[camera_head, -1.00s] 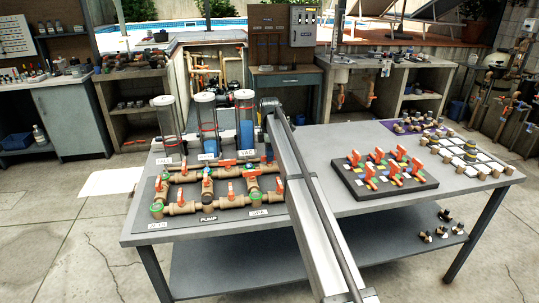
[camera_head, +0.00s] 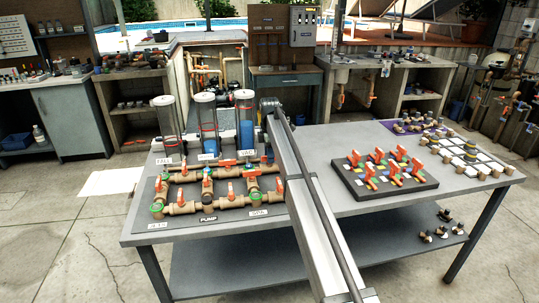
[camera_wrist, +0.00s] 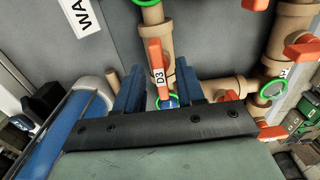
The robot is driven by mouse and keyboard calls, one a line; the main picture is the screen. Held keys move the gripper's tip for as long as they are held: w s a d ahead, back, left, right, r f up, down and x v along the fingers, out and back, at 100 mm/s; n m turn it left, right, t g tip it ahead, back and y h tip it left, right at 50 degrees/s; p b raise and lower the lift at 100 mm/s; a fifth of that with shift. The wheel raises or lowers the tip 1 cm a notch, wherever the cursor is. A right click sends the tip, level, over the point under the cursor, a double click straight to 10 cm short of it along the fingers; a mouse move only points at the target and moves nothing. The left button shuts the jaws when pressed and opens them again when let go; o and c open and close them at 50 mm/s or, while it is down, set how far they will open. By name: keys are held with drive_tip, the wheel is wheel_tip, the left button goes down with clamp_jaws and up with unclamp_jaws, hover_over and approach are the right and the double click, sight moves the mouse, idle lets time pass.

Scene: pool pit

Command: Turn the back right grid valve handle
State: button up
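A grid of tan pipes with orange valve handles stands on a dark board (camera_head: 185,229) at the table's left. In the wrist view, an orange handle (camera_wrist: 154,52) with a "D3" label sits on a tan pipe (camera_wrist: 151,14). My gripper (camera_wrist: 159,66) is open; its two blue fingers stand apart on either side of the handle's lower part. I cannot tell whether they touch it. In the head view, my arm covers the grid's back right corner and I cannot make out the gripper there.
Clear tubes with blue liquid (camera_head: 246,120) stand behind the grid; a blue cylinder (camera_wrist: 55,135) is close left of my gripper. Another orange handle (camera_wrist: 301,47) is to the right. A black block (camera_head: 404,191) with several red-handled valves sits right of my arm. Grey tabletop (camera_head: 325,150) is bare between.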

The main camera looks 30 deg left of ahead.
wheel_tip(320, 180, up, 14)
idle(0.6)
drive_tip(key=shift+f, duration=0.1)
idle(0.4)
